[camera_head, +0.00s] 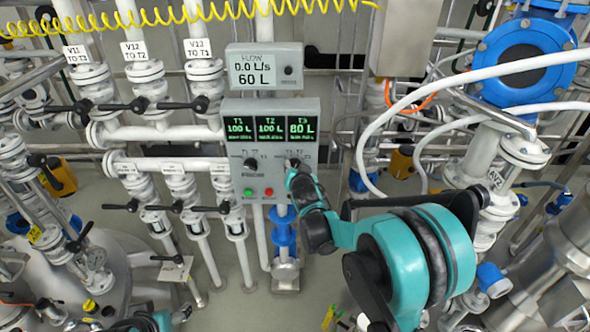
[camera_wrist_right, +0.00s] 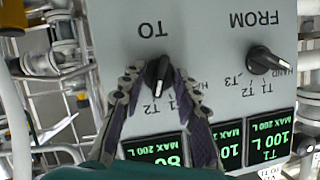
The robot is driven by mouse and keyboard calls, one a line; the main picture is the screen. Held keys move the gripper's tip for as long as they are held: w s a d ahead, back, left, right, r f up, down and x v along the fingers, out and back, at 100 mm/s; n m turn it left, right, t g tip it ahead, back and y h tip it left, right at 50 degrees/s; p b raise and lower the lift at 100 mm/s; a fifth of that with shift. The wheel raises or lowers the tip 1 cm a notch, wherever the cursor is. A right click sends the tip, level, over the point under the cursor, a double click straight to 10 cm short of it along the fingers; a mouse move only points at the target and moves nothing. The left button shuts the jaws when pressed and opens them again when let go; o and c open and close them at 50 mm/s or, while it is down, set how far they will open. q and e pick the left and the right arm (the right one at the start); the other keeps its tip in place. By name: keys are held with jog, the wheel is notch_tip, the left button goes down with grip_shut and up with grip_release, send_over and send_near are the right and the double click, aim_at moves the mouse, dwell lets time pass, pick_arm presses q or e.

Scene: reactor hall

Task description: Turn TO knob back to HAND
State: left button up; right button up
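The TO knob (camera_wrist_right: 158,75) is a black pointer knob on the grey control panel (camera_head: 232,110). In the upside-down right wrist view its long axis runs roughly toward the T2 and T1 labels; the exact mark is unclear. My right gripper (camera_wrist_right: 157,74) has one finger on each side of the knob, with narrow gaps showing. In the head view my right gripper (camera_head: 294,170) reaches the panel's lower right and covers part of the knob. The HAND label is partly hidden by a finger. My left gripper (camera_head: 138,323) shows only partly at the bottom edge.
The FROM knob (camera_wrist_right: 265,62) sits beside the TO knob, and it also shows in the head view (camera_head: 252,163). A green button (camera_head: 248,193) and red button (camera_head: 269,191) sit below. A flow display (camera_head: 263,68) is above. Pipes and black-handled valves crowd the left.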

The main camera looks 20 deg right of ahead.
grip_shut()
dwell(0.4)
jog(key=n+h+b, duration=0.1)
jog(key=n+h, duration=0.1)
jog(key=n, duration=0.1)
jog(key=n+h+b, duration=0.2)
jog(key=n, duration=0.2)
jog(key=a+n+h+b, duration=0.1)
jog(key=n+h, duration=0.2)
jog(key=n, duration=0.1)
jog(key=shift+w+f+g+b, duration=0.2)
jog(key=shift+g+b, duration=0.1)
jog(key=shift+g, duration=0.1)
dwell(0.6)
